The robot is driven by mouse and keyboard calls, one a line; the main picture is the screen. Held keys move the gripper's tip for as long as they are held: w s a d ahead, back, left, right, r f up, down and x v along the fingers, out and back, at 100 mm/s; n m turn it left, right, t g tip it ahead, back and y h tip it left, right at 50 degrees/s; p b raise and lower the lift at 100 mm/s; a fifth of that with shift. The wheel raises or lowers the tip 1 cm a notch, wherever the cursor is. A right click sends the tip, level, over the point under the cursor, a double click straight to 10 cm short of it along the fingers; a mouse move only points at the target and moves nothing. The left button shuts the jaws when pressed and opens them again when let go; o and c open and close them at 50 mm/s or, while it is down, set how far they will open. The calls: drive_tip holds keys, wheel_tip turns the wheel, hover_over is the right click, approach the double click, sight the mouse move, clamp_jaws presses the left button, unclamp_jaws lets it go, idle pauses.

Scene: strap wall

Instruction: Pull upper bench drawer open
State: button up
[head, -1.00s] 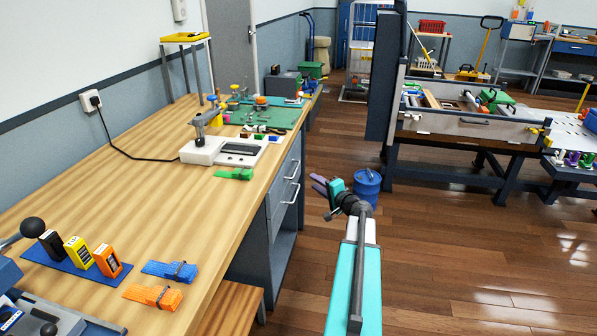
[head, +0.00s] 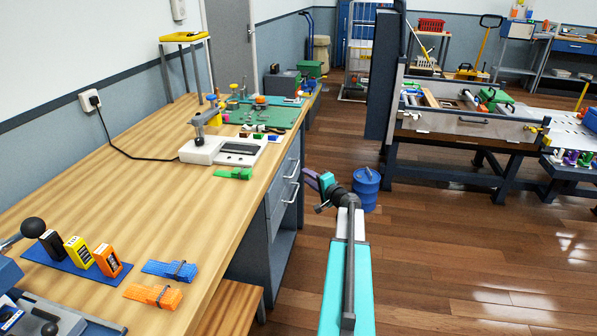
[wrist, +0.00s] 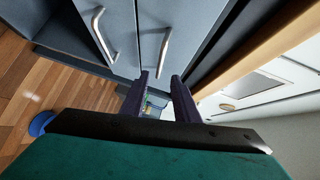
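The upper bench drawer (head: 278,184) is a grey front under the wooden bench top, with a curved metal handle (head: 293,170). In the wrist view, the upper handle (wrist: 164,52) is the one nearer the wooden edge, lying just beyond the fingertips and roughly in line with the gap between them. The lower drawer's handle (wrist: 103,34) is farther left there. Both drawers look shut. My gripper (head: 312,180) is to the right of the handles in the head view. In the wrist view, my gripper (wrist: 160,82) has its two dark fingers apart, with nothing between them.
The bench top (head: 130,190) holds a white scale-like device (head: 222,150), clips and small boxes. A blue drum (head: 366,190) stands on the floor just right of my gripper. A second workbench (head: 465,140) is at the back right. The wooden floor at the right is clear.

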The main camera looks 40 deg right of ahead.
drive_tip(key=x, duration=0.8)
drive_tip(key=shift+w+p, duration=0.25)
drive_tip(key=shift+p, duration=0.05)
drive_tip(key=shift+d, duration=0.1)
clamp_jaws()
